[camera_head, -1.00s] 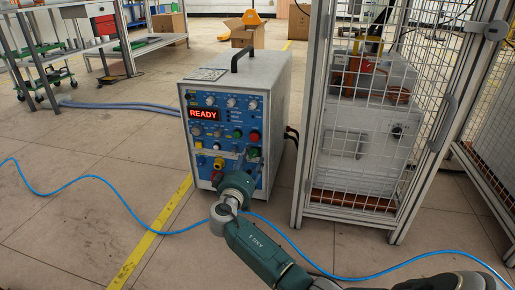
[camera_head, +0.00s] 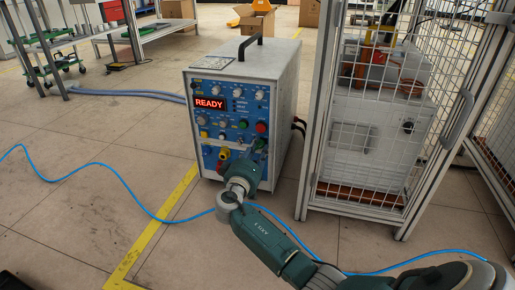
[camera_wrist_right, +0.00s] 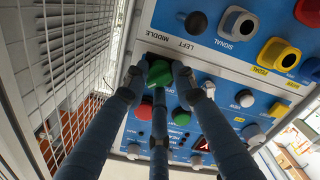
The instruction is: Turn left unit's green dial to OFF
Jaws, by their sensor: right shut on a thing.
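The heater's control unit (camera_head: 285,95) is a grey box with a blue front panel and a red READY display (camera_head: 209,104). The green dial (camera_wrist_right: 159,73) is at the panel's edge in the right wrist view, near the MIDDLE and LEFT labels. My right gripper (camera_wrist_right: 158,80) has its blue fingers closed around the dial. In the head view, my right gripper (camera_head: 250,155) is at the lower right of the panel and partly covers that area. I cannot read which position the dial points to.
A caged cabinet (camera_head: 312,150) stands close to the right of the unit. A blue cable (camera_head: 110,172) runs across the floor, along with a yellow line (camera_head: 160,225). A workbench (camera_head: 140,35) stands at the back left. The floor left of the unit is mostly open.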

